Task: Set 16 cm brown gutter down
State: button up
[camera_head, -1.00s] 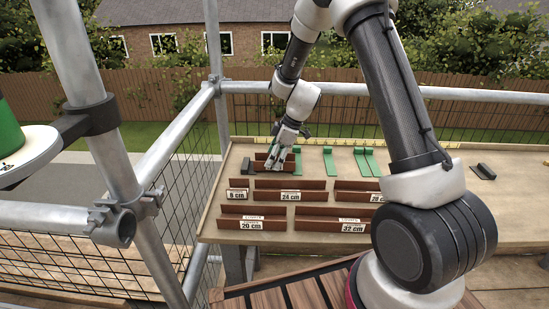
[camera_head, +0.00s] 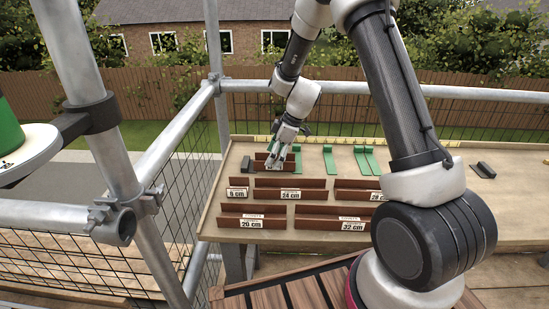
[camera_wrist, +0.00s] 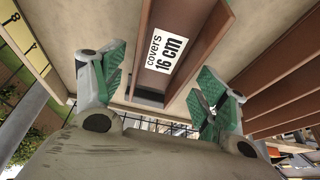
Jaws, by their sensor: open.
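The 16 cm brown gutter (camera_wrist: 188,18) lies on the wooden table, and its white label reads "covers 16 cm" in the wrist view. It also shows in the head view (camera_head: 262,157), partly hidden by my gripper. My gripper (camera_head: 274,163) is low at the back left of the table. In the wrist view the green-padded fingers of my gripper (camera_wrist: 160,85) are spread apart, one on each side of the gutter, with gaps between pads and gutter walls. The gripper holds nothing.
Brown gutters labelled 6 cm (camera_head: 237,194), 24 cm (camera_head: 290,183), 20 cm (camera_head: 252,211) and 32 cm (camera_head: 340,211) lie in front on the table (camera_head: 440,200). Scaffold poles stand at left.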

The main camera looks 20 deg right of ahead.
jog(key=v, duration=1.1)
jog(key=s+d+r+m+t+h, duration=0.1)
jog(key=s+d+r+m, duration=0.15)
jog(key=s+r, duration=0.45)
jog(key=s+d+r+m+h, duration=0.1)
jog(key=s+d+r+m, duration=0.15)
jog(key=s+r, duration=0.45)
jog(key=s+d+r+m+t+h, duration=0.1)
jog(key=s+d+m, duration=0.2)
jog(key=s, duration=0.6)
jog(key=s+d+r+m+h, duration=0.1)
jog(key=s+d+m, duration=0.2)
jog(key=s+m, duration=0.3)
jog(key=s, duration=0.3)
jog(key=shift+s+r+t, duration=0.3)
jog(key=shift+s+t, duration=0.1)
